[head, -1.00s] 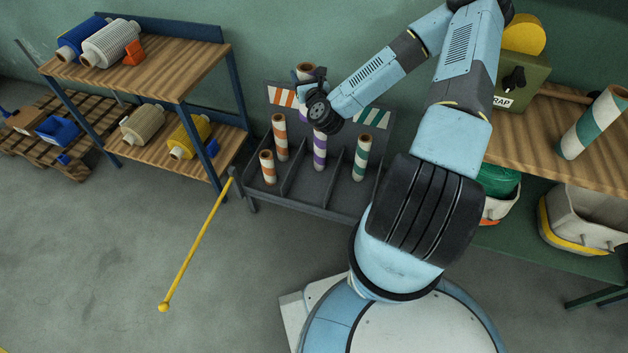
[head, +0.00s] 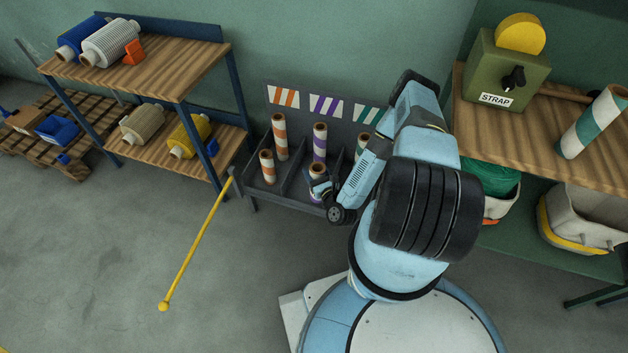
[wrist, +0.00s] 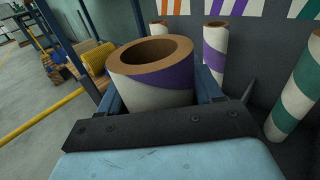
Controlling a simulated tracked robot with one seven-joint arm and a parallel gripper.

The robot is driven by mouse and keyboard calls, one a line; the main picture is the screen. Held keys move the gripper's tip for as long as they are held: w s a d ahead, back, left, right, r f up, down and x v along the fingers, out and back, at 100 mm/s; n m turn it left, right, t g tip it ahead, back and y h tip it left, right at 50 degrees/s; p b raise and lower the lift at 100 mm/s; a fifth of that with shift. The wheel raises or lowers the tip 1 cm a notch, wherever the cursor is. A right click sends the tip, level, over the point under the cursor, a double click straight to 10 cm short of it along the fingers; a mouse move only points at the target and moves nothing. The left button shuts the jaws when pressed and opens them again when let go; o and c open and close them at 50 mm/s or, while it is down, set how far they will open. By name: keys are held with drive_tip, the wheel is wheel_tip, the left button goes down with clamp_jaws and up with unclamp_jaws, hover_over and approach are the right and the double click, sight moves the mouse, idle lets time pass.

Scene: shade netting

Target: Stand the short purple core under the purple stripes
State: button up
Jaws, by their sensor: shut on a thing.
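The short purple core (head: 318,169) is white with a purple band and a brown rim. It is upright between the fingers of my gripper (head: 319,185), in the front part of the rack's middle lane. In the wrist view the short core (wrist: 152,83) fills the space between both fingers. I cannot tell whether its lower end touches the rack floor. The purple stripes (head: 326,105) are on the middle sign at the back of the rack (head: 294,187). A taller purple core (head: 320,142) stands behind the short one, apart from it in the wrist view.
Two orange-striped cores (head: 280,137) stand in the left lane. A green-striped core (head: 362,143) stands in the right lane, partly behind my arm. Low dividers separate the lanes. A yellow rod (head: 198,245) slants down from the rack's left front corner.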

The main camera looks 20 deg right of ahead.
drive_tip(key=w+f, duration=1.3)
drive_tip(key=shift+f, duration=0.4)
drive_tip(key=shift+w, duration=0.1)
drive_tip(key=o, duration=1.6)
drive_tip(key=shift+c, duration=0.2)
drive_tip(key=s+d, duration=0.2)
drive_tip(key=s, duration=1)
